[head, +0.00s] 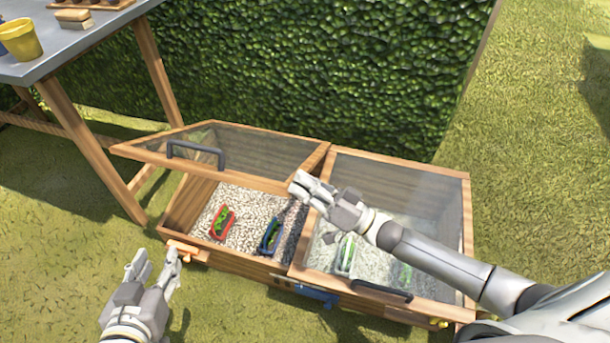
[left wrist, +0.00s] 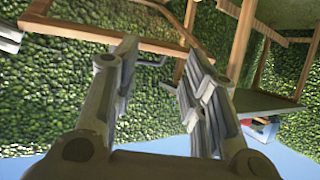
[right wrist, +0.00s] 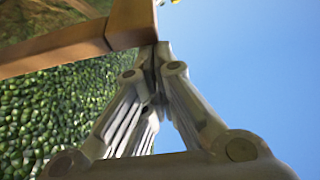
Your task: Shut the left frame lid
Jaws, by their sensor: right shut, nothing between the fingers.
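The left frame lid (head: 240,150) is a glass pane in a wooden frame with a dark handle (head: 195,152). It stands partly raised and tilted over the left bay of the wooden cold frame (head: 225,262). My right gripper (head: 298,184) is shut and empty at the lid's front right corner. In the right wrist view its fingertips (right wrist: 152,60) are at a wooden frame corner (right wrist: 130,22); contact is unclear. My left gripper (head: 156,258) is open and empty, low near the cold frame's front left corner; its open fingers (left wrist: 155,65) also show in the left wrist view.
The right lid (head: 395,180) lies down over its bay. A red planter (head: 222,222) and a blue planter (head: 270,236) stand on gravel in the left bay. A blue latch-like part (head: 316,293) is on the front.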

